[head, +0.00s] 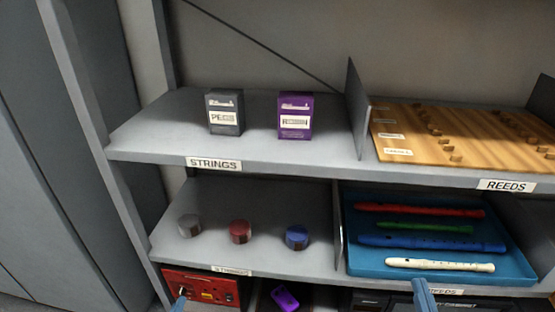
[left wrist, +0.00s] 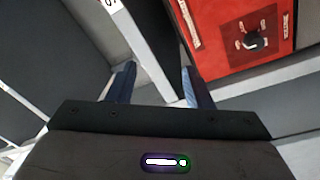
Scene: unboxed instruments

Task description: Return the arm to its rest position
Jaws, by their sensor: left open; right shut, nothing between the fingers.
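My left gripper (left wrist: 160,88) is open in the left wrist view, its two blue-grey fingers apart and nothing between them. A grey shelf post stands beyond the gap between the fingers. In the head view a tip of my left gripper (head: 179,299) shows at the bottom left, in front of the red box (head: 210,285) on the lowest shelf. My right gripper (head: 424,295) shows at the bottom edge of the head view, below the blue tray (head: 360,262). It is shut and empty. Both arms are mostly out of the head view.
The upper shelf (head: 155,125) holds a grey box (head: 224,112), a purple box (head: 295,115) and a wooden board (head: 395,145). The middle shelf holds three round tins, the red one (head: 240,231) in the middle, and the tray with several recorders. A purple object (head: 285,298) lies below.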

